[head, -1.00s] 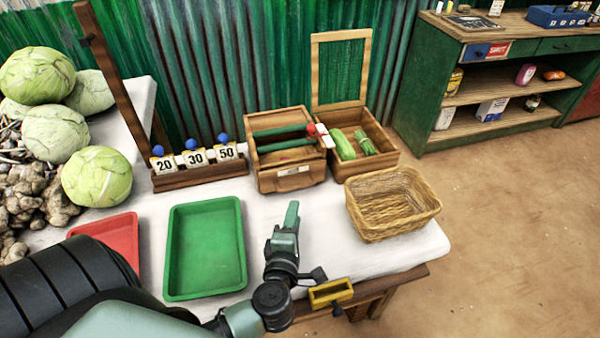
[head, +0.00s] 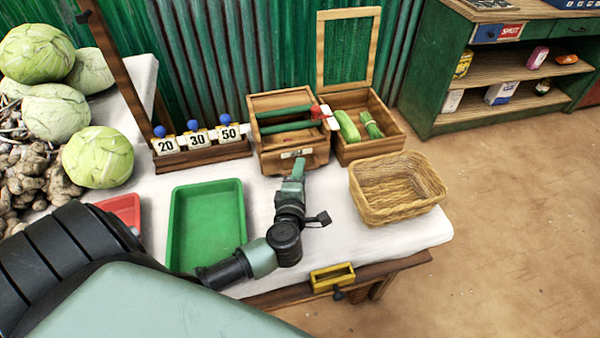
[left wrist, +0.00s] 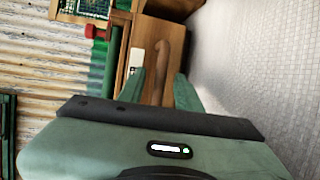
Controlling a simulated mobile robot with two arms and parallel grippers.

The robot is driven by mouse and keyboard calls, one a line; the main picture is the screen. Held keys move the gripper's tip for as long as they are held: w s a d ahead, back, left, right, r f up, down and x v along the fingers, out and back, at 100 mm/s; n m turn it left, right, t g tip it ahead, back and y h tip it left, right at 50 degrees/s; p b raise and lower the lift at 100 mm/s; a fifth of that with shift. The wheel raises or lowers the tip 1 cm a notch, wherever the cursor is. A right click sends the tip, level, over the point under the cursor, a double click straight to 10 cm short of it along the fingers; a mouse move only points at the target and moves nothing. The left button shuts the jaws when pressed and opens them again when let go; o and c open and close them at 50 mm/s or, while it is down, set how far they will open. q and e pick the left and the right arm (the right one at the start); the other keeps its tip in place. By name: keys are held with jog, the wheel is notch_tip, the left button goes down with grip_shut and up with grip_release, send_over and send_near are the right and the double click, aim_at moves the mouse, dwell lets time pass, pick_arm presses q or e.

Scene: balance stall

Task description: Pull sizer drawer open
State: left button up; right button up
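The sizer (head: 262,150) is a wooden box with green bars across its top and a red-and-white piece at its right end. Its drawer front, at the lower front, carries a small white label (head: 297,153). In the left wrist view, a brown handle (left wrist: 172,52) runs along the drawer front beside the label (left wrist: 136,58). My left gripper (head: 298,168) is just in front of the drawer. Its two green fingers (left wrist: 159,74) are open, with the handle between them in the wrist picture. I cannot tell whether they touch it. The drawer looks shut. My right gripper is not in view.
A wooden crate (head: 392,147) with green vegetables stands right of the sizer. A wicker basket (head: 395,210) sits at the front right, a green tray (head: 180,235) at the left. A rack of number tags (head: 200,160) stands behind the tray. White cloth before the sizer is partly free.

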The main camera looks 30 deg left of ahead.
pick_arm(q)
grip_shut()
jog(key=shift+s+d, duration=0.1)
dwell(1.2)
